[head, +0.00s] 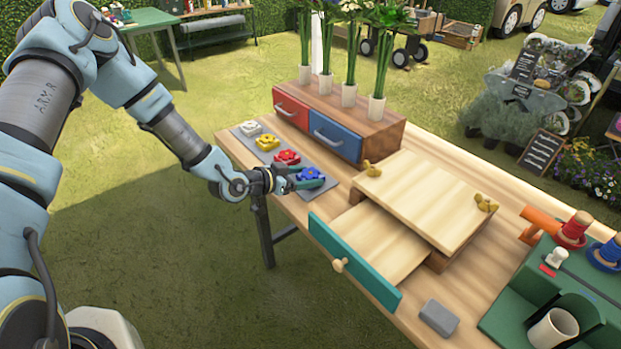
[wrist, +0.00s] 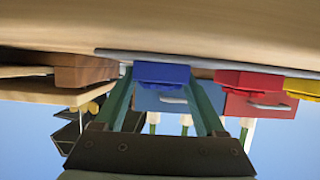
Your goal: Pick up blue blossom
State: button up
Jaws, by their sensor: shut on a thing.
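The blue blossom (head: 310,174) is at the near right end of a grey mat (head: 329,184) on the wooden table. In the head view, my gripper (head: 294,181) reaches it from the left. The wrist view is upside down; there the blue blossom (wrist: 161,73) sits between the two green fingertips of my gripper (wrist: 159,78), which is shut on it. The blossom looks to be at or just above the mat; I cannot tell if they touch. A red blossom (head: 287,157), a yellow blossom (head: 267,142) and a white blossom (head: 251,128) line the mat.
Behind the mat stands a wooden box with a red drawer (head: 291,108) and a blue drawer (head: 335,137), topped by vases. To the right, a wooden box (head: 425,190) has its teal-fronted drawer (head: 352,262) pulled out. A grey block (head: 439,317) lies near the table's front edge.

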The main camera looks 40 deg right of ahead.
jog(key=c, duration=0.5)
jog(key=shift+o, duration=0.2)
jog(key=shift+r, duration=0.1)
